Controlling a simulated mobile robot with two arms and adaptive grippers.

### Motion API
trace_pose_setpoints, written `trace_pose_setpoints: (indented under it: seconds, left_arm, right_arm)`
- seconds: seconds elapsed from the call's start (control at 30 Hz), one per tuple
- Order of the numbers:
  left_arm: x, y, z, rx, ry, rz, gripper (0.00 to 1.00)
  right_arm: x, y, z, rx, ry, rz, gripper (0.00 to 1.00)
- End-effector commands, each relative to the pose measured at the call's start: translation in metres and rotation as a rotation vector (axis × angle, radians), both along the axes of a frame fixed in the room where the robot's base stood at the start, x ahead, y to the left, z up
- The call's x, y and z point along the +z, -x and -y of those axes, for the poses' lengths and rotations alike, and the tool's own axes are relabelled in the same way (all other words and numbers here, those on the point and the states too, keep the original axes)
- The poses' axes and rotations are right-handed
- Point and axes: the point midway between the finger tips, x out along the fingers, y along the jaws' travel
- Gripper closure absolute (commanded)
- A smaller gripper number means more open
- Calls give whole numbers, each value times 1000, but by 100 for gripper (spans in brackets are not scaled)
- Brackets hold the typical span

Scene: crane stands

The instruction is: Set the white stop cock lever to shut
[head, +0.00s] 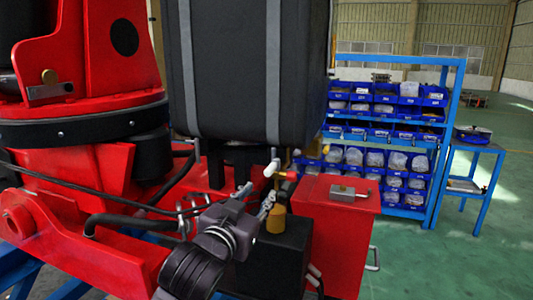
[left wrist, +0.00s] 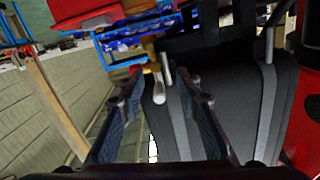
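The white stop cock lever (head: 271,169) stands on a small brass-coloured valve beside the red cabinet, below the black tank. In the left wrist view the white lever (left wrist: 158,92) shows between my fingers, with the brass fitting (left wrist: 150,56) just above it. My left gripper (head: 258,194) comes up from the bottom, just below the lever. Its two fingers are spread apart, one on each side of the lever in the left wrist view (left wrist: 163,78), with visible gaps. I cannot tell how deep the lever lies between them. My right gripper is not in view.
The black tank (head: 250,70) hangs close above the lever. The red cabinet (head: 337,235) with a small metal latch (head: 348,193) stands to the right. Red crane parts (head: 80,95) and hoses fill the left.

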Motion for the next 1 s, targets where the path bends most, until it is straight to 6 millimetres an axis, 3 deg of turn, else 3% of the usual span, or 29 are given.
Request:
trace_pose_setpoints:
  seconds: [0.03,0.17,0.53,0.7,1.0]
  left_arm:
    - [20,8,3,-8,3,26,68]
    - [37,14,5,-15,6,52,68]
    - [39,-31,20,-13,6,51,68]
    - [38,-49,26,-14,6,52,68]
    - [36,-58,29,-14,7,53,68]
  right_arm:
    - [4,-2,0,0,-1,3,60]
    - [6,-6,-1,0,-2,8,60]
    - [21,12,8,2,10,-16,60]
    - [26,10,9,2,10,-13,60]
    - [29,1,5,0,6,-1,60]
